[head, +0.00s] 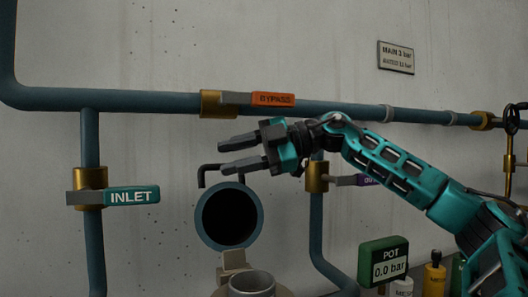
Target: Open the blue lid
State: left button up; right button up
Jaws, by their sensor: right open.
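The blue lid (201,217) is a round disc with a blue rim and a dark inner face. It stands upright, tipped back on a pale hinge block (234,262) behind the grey round neck (252,281) of the pot, whose mouth is uncovered. A dark bent handle (209,168) shows at the lid's top edge. My right gripper (223,156) reaches in from the right, just above the lid in the picture. Its two grey fingers point left, apart and with nothing between them. Whether a finger touches the handle is unclear. My left gripper is out of view.
A blue pipe (150,101) runs along the wall, with an orange BYPASS handle (272,99), a teal INLET handle (132,196) and a purple handle (360,181) partly behind my arm. A green POT gauge (384,262) reads 0.0 bar. Bottles (434,275) stand lower right.

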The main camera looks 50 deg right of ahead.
jog(key=b+v, duration=0.4)
jog(key=v, duration=0.8)
jog(key=shift+s, duration=0.15)
